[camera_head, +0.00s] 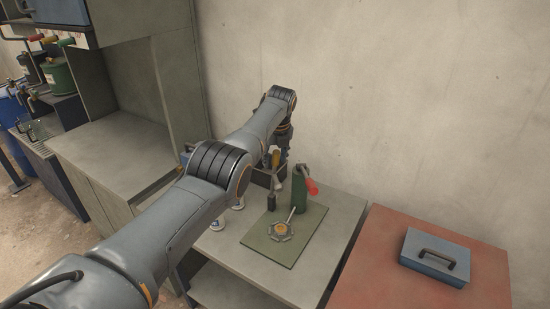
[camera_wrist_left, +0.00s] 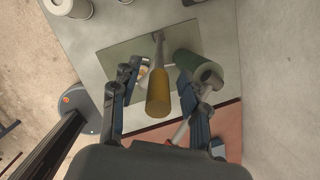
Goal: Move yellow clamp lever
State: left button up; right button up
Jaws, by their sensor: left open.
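The yellow clamp lever (camera_wrist_left: 158,92) has a yellow grip on a pale metal rod and points toward the camera in the left wrist view. My left gripper (camera_wrist_left: 159,76) is open, with one finger on each side of the yellow grip and visible gaps between. In the head view the left gripper (camera_head: 279,150) hangs down over the back of the grey table, and a small part of the yellow lever (camera_head: 276,158) shows beside it. My right gripper is not in view.
A green cylinder (camera_head: 299,192) with a red handle (camera_head: 312,187) stands close to the right. A green plate (camera_head: 302,243) carries a metal star-shaped part (camera_head: 281,231). A blue box (camera_head: 435,257) lies on the red table (camera_head: 375,270). The wall is close behind.

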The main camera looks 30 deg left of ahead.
pick_arm(q)
jog(key=shift+d+r, duration=0.1)
jog(key=v, duration=1.1)
jog(key=shift+r, duration=0.35)
jog(key=shift+s, duration=0.1)
